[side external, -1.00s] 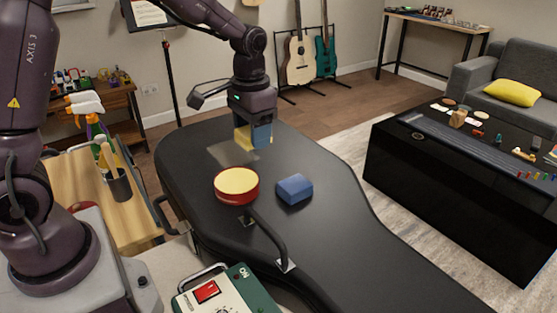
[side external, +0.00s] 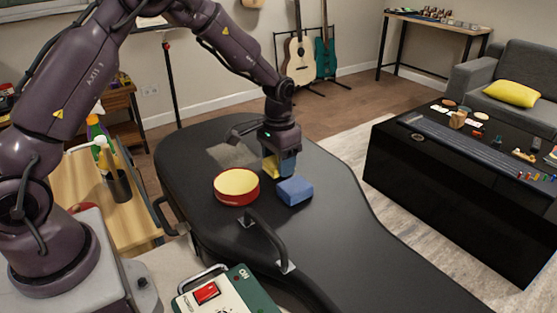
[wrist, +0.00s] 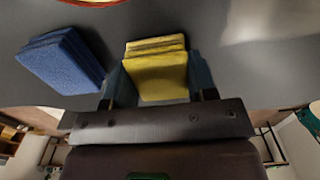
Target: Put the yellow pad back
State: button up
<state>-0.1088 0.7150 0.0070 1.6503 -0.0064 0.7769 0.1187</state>
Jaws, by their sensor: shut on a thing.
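My gripper (side external: 279,172) is shut on the yellow pad (side external: 271,166), over the black guitar case (side external: 330,240). In the wrist view the yellow pad (wrist: 157,72) sits between the two blue-grey fingers of my gripper (wrist: 158,80). The blue pad (side external: 295,190) lies on the case just in front of my gripper, and the blue pad also shows at left in the wrist view (wrist: 60,62). I cannot tell whether the yellow pad touches the case.
A round red tin with a yellow top (side external: 237,187) stands on the case left of the blue pad. A pale smudge (side external: 233,155) lies behind it. The black case handle (side external: 265,238) rises in front. A green box with a red switch (side external: 222,295) is at the near edge.

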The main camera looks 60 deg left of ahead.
jog(key=shift+f, duration=0.2)
jog(key=o, duration=1)
jog(key=shift+r, duration=0.15)
notch_tip(320, 180, up, 12)
jog(key=s+d+r+t, duration=0.2)
jog(key=s+d+r, duration=0.1)
jog(key=s+r, duration=0.7)
jog(key=s+t, duration=0.1)
jog(key=s, duration=0.4)
jog(key=s+d+t, duration=0.1)
jog(key=s, duration=0.4)
jog(key=s+d+t, duration=0.1)
jog(key=s, duration=0.3)
jog(key=shift+s+f+t, duration=0.1)
jog(key=shift+s+t, duration=0.2)
jog(key=shift+s, duration=0.1)
